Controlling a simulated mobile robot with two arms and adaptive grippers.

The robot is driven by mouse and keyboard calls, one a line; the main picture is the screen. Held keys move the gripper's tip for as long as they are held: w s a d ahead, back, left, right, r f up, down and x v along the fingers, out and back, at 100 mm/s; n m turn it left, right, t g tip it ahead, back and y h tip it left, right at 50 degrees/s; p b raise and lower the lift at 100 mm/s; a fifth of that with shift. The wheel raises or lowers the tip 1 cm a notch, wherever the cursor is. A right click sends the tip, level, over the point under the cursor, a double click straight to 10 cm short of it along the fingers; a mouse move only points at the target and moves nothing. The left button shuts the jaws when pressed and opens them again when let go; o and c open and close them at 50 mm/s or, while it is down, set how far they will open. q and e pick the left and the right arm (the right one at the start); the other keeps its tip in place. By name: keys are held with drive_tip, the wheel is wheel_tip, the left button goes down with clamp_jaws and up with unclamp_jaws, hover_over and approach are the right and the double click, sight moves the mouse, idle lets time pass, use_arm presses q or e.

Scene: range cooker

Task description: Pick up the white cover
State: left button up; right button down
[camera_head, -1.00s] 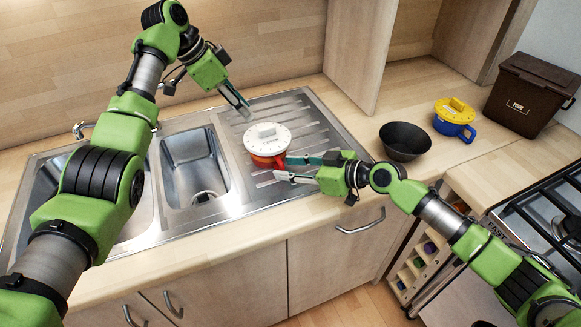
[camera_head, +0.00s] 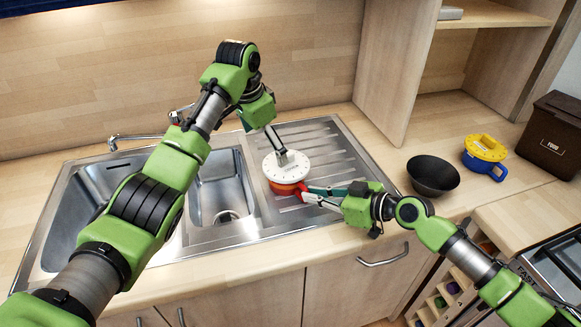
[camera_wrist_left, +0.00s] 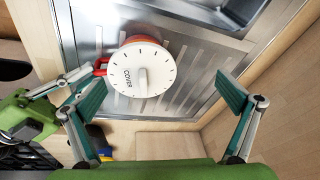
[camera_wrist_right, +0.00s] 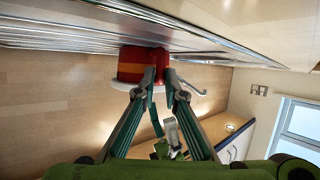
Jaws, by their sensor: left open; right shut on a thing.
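The white cover (camera_head: 291,175) is a round lid with dark marks and a raised bar handle. It sits on a red pot (camera_head: 280,188) on the sink's drainboard. In the left wrist view the cover (camera_wrist_left: 125,60) reads "COVER". My left gripper (camera_head: 281,157) is above it, pointing down, with the fingers open and apart on either side of the view. My right gripper (camera_head: 310,194) is shut on the pot's red handle (camera_wrist_left: 101,67) from the side. The right wrist view shows the red pot (camera_wrist_right: 133,66) just beyond its fingertips (camera_wrist_right: 161,76).
The steel sink (camera_head: 222,190) with its basins and tap is left of the pot. A black bowl (camera_head: 432,176), a blue pot with a yellow lid (camera_head: 484,150) and a brown bin (camera_head: 552,140) stand on the right counter. A tall wooden panel (camera_head: 400,70) rises behind.

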sight(288, 166)
use_arm(q)
drive_tip(key=n+y, duration=0.1)
drive_tip(key=f+n, duration=0.1)
drive_tip(key=n+t+y, duration=0.1)
drive_tip(key=shift+s+a+f+y, duration=0.15)
drive_tip(key=shift+a+f+y, duration=0.05)
drive_tip(key=shift+a+y, duration=0.1)
drive_tip(key=shift+d+f+n+t+y, duration=0.1)
drive_tip(key=shift+n+t+y, duration=0.4)
drive_tip(key=shift+n+y, duration=0.2)
drive_tip(key=n, duration=0.1)
drive_tip(key=d+n+t+y, duration=0.1)
drive_tip(key=shift+s+n+t+y, duration=0.3)
drive_tip(key=shift+s, duration=0.05)
drive_tip(key=s+d+n+t, duration=0.1)
drive_tip(key=s+d+n+t+y, duration=0.1)
drive_tip(key=s+d+n, duration=0.1)
drive_tip(key=shift+d+n+t+y, duration=0.3)
drive_tip(key=shift+t, duration=0.1)
drive_tip(key=s+d+n+t, duration=0.3)
drive_tip(key=s+d+n, duration=0.1)
drive_tip(key=s+d, duration=0.2)
drive_tip(key=x, duration=0.6)
drive_tip(key=shift+w+f, duration=0.1)
drive_tip(key=shift+w, duration=0.15)
drive_tip(key=shift+f+x, duration=0.2)
drive_tip(key=shift+x, duration=2.4)
drive_tip(key=shift+d, duration=0.1)
drive_tip(key=c, duration=0.9)
